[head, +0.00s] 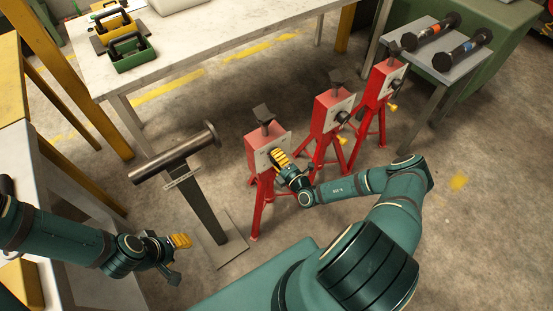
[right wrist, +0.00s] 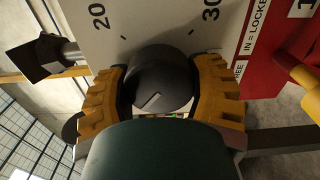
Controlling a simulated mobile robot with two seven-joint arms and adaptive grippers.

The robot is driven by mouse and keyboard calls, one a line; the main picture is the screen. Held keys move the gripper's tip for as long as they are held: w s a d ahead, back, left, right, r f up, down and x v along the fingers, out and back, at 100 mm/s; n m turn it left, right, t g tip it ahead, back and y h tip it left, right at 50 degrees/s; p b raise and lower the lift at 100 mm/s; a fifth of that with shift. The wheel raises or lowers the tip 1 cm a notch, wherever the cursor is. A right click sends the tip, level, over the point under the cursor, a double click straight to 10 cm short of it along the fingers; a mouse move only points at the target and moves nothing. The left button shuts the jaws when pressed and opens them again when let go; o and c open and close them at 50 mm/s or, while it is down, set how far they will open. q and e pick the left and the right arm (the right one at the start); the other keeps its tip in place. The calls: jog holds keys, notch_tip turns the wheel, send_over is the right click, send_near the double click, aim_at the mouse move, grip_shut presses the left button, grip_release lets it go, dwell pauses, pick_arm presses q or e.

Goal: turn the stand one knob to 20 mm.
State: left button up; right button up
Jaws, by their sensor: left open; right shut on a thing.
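Stand one (head: 258,146) is the nearest of the red stands in the head view, with a white dial plate on its face. Its black knob (right wrist: 160,72) shows large in the right wrist view, below the printed 20 and 30 with a tick at each. A short slanted light line marks the knob; I cannot tell which scale value it indicates. My right gripper (right wrist: 160,88) is shut on the knob, one yellow finger on each side; in the head view it is at the stand's face (head: 279,158). My left gripper (head: 180,246) is open and empty at lower left.
Two more red stands (head: 331,108) (head: 380,82) stand behind to the right. A grey post with a horizontal cylinder (head: 175,152) stands between my left gripper and stand one.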

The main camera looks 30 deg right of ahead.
jog(key=m+b, duration=0.1)
jog(key=m, duration=0.3)
jog(key=shift+s+f+m, duration=0.1)
jog(key=shift+m, duration=0.2)
jog(key=m, duration=0.4)
jog(key=shift+m+b, duration=0.3)
jog(key=m, duration=0.4)
jog(key=shift+m, duration=0.3)
jog(key=m, duration=0.4)
jog(key=shift+d+r+m, duration=0.15)
jog(key=shift+r+m, duration=0.05)
jog(key=shift+m, duration=0.2)
jog(key=o, duration=1.2)
jog(key=shift+c, duration=0.2)
jog(key=s+d, duration=0.1)
jog(key=s, duration=1.1)
